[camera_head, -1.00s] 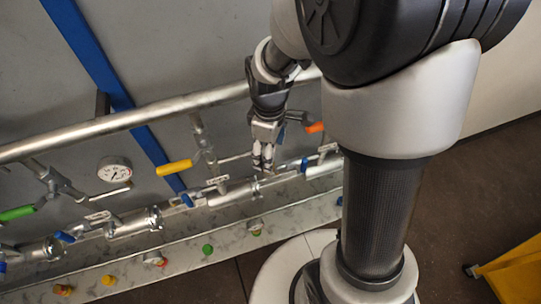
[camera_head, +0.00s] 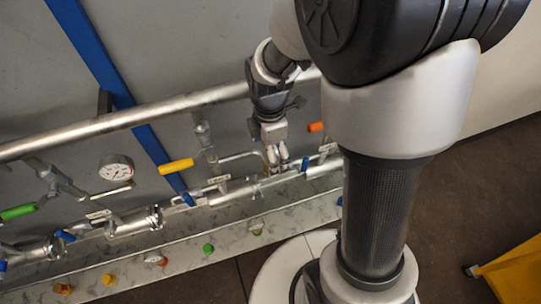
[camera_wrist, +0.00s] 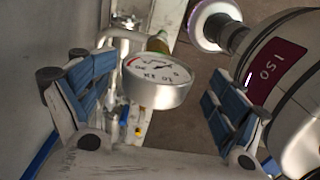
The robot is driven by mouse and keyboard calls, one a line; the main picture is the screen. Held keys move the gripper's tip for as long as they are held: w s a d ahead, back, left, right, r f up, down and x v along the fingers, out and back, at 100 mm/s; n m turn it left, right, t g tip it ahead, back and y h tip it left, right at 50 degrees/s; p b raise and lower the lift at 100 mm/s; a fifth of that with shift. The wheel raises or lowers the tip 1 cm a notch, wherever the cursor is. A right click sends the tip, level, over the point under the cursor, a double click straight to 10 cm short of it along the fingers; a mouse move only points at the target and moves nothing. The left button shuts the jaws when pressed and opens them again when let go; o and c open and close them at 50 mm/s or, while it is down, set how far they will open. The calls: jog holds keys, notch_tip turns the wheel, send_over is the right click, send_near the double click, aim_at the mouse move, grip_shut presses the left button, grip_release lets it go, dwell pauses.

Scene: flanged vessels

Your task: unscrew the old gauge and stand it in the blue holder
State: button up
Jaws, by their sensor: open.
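A round gauge (camera_wrist: 157,85) with a white dial and silver case sits between my spread fingers in the wrist view. My gripper (camera_wrist: 155,78) is open, with blue-padded fingers apart on either side of the gauge. In the head view my gripper (camera_head: 277,155) points down at the pipework, just right of the yellow handle; the gauge there cannot be made out. Another white-faced gauge (camera_head: 116,168) stands farther left on the pipework, away from my gripper. I cannot pick out the blue holder in either view.
A long silver pipe (camera_head: 130,117) runs behind my gripper. A yellow handle (camera_head: 175,167), an orange handle (camera_head: 316,127) and blue valve handles (camera_head: 188,199) are close by. A pale ledge (camera_head: 225,236) with small coloured caps runs below. A blue post (camera_head: 92,50) crosses the wall.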

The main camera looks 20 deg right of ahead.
jog(key=shift+w+r, duration=0.15)
notch_tip(320, 180, up, 12)
jog(key=shift+f, duration=0.1)
dwell(0.6)
jog(key=shift+c, duration=0.2)
